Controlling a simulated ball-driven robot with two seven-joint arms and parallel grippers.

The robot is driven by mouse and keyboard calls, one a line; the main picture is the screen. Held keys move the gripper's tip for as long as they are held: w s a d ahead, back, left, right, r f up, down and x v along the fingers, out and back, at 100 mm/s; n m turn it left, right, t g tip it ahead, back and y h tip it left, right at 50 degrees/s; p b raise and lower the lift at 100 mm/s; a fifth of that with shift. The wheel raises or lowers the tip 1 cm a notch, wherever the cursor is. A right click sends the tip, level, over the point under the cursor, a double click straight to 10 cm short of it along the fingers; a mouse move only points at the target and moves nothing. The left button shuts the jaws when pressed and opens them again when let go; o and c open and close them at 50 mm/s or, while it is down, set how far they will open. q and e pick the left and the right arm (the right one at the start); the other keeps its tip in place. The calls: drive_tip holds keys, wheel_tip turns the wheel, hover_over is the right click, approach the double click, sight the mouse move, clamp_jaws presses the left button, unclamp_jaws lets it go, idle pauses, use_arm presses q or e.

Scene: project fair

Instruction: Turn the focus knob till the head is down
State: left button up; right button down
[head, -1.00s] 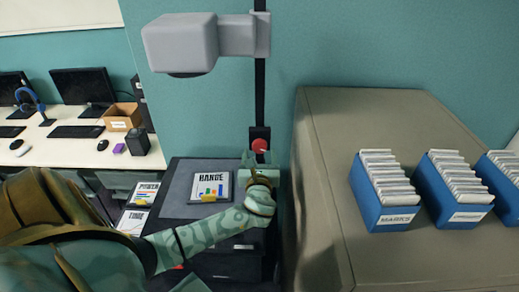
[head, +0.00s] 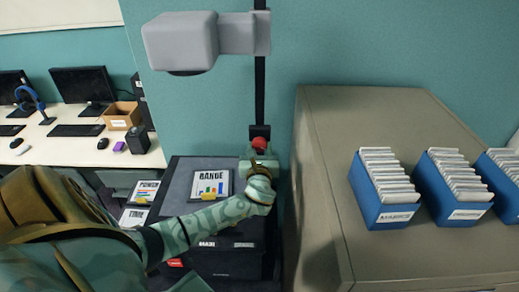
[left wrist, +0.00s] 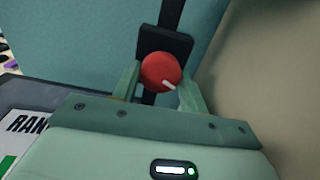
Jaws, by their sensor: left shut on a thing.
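The red focus knob (head: 258,143) sits on a black block on the dark upright rail (head: 260,85). My left gripper (head: 259,153) reaches up to it and is shut on it. In the left wrist view the knob (left wrist: 158,68) shows between the two fingers (left wrist: 160,88), its white mark pointing to the lower right. The grey head (head: 182,42) is high on the rail, well above the knob and the dark base (head: 183,187). My right gripper is not in view.
A RANGE chart (head: 211,180) with a yellow piece lies on the base. A tan cabinet (head: 330,150) stands close on the right, with blue card boxes (head: 385,213) on top. A desk (head: 75,153) with monitors and a cardboard box (head: 122,115) is at left.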

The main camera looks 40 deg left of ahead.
use_arm(q)
drive_tip(key=n+b, duration=0.3)
drive_tip(key=n, duration=0.3)
drive_tip(key=shift+d+f+n, duration=0.1)
drive_tip(key=shift+n, duration=0.2)
drive_tip(key=n+b, duration=0.2)
drive_tip(key=n, duration=0.2)
drive_tip(key=shift+n, duration=0.3)
drive_tip(key=n+b, duration=0.1)
drive_tip(key=n, duration=0.1)
drive_tip(key=shift+n+b, duration=0.3)
drive_tip(key=shift+b, duration=0.05)
drive_tip(key=n+b, duration=0.1)
drive_tip(key=n, duration=0.3)
drive_tip(key=shift+n+b, duration=0.3)
drive_tip(key=shift+b, duration=0.1)
drive_tip(key=n, duration=0.2)
drive_tip(key=n+b, duration=0.1)
drive_tip(key=n, duration=0.1)
drive_tip(key=shift+r, duration=0.25)
drive_tip(key=shift+n, duration=0.3)
